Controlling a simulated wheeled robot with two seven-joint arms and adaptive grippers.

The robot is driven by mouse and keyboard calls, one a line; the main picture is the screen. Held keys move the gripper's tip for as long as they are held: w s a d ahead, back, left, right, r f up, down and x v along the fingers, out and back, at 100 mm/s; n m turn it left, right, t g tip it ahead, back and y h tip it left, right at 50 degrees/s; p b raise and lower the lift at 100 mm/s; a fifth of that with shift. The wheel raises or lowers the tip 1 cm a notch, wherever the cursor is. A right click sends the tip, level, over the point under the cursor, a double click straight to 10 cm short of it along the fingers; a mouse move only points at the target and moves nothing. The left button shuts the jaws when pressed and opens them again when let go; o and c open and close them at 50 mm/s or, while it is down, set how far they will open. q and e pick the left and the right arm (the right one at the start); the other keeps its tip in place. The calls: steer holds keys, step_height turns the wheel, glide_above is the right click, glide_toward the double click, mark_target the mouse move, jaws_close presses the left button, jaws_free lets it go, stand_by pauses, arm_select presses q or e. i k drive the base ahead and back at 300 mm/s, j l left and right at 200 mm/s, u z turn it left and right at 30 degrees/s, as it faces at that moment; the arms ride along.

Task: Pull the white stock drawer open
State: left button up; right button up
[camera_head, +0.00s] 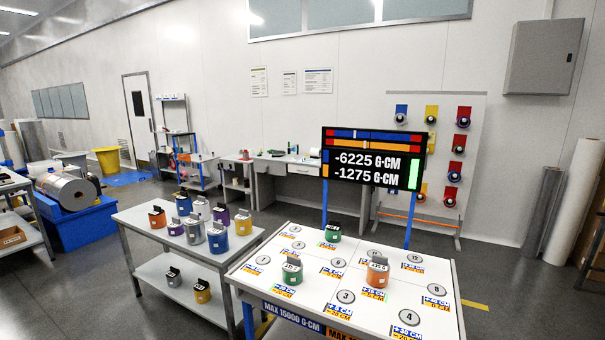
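A white drawer front (303,169) with a small dark handle shows under the top of the grey desk at the back wall, left of the display board. It looks closed, but it is small and far off. I cannot tell for sure that it is the stock drawer. Neither my left nor my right gripper is in view.
A white-topped table (237,281) with numbered discs and several weights stands in front. A grey cart (134,228) with colored canisters stands left of it. A display board (374,158) rises behind the table. Grey floor (60,292) is open at lower left.

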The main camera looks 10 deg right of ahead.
mark_target(294, 169)
steer(key=z, duration=0.55)
steer(key=i+l+z, duration=0.1)
steer(key=l+z, duration=0.2)
steer(key=l, duration=0.15)
steer(key=i+l+z, duration=0.25)
steer(key=l, duration=0.15)
steer(key=i+l+z, duration=0.1)
steer(key=l+z, duration=0.35)
steer(key=i+l+z, duration=0.2)
steer(key=l+z, duration=0.25)
steer(key=i+l+z, duration=0.4)
steer(key=i+z, duration=0.15)
steer(key=i+u, duration=0.1)
steer(key=i, duration=0.25)
steer(key=i+l, duration=0.2)
steer(key=i, duration=0.15)
steer(key=i+j+u, duration=0.1)
steer(key=i+u, duration=0.3)
steer(key=i+l+u, duration=0.1)
steer(key=i+u, duration=0.55)
steer(key=i, duration=0.55)
